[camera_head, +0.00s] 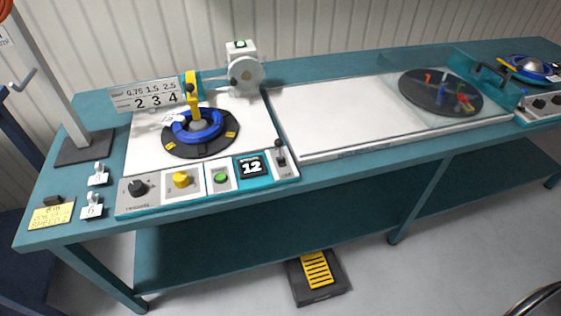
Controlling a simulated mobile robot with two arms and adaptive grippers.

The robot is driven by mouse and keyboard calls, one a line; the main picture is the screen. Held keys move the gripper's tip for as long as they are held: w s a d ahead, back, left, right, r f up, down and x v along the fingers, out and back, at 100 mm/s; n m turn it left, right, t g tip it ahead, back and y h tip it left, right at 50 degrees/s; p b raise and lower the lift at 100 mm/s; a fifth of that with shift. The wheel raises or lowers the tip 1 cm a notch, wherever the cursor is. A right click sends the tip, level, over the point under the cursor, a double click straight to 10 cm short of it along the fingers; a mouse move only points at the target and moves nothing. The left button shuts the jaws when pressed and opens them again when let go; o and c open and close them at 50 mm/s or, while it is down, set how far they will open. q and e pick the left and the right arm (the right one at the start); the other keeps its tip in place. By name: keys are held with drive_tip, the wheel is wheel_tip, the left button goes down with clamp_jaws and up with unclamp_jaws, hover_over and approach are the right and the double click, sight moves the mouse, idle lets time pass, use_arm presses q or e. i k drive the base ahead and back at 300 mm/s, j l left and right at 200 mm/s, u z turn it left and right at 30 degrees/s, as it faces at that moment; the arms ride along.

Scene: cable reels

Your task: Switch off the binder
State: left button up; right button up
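A coiling machine stands at the left of the bench, with a blue ring on a black disc (199,133). At the far right another control panel (542,104) with dark knobs is cut off by the picture edge. No label tells me which machine is the binder. Neither gripper is in view.
The teal bench (335,72) runs across the view. A clear guard covers a dark disc (440,92) with coloured pieces. A grey post (52,75) stands at the left. A yellow foot pedal (317,270) lies on the floor. A yellow note (52,216) lies at the front left.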

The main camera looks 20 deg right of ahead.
sight(279, 143)
drive_tip(key=l+u, duration=0.15)
drive_tip(key=l, duration=0.3)
drive_tip(key=l+u, duration=0.15)
drive_tip(key=l, duration=0.25)
drive_tip(key=l+u, duration=0.2)
drive_tip(key=l, duration=0.25)
drive_tip(key=k+l+u, duration=0.15)
drive_tip(key=l, duration=0.25)
drive_tip(key=l+u, duration=0.15)
drive_tip(key=l, duration=0.3)
drive_tip(key=k+l+u, duration=0.15)
drive_tip(key=l, duration=0.25)
drive_tip(key=k+l+u, duration=0.2)
drive_tip(key=l, duration=0.15)
drive_tip(key=i+l, duration=0.05)
drive_tip(key=i, duration=0.05)
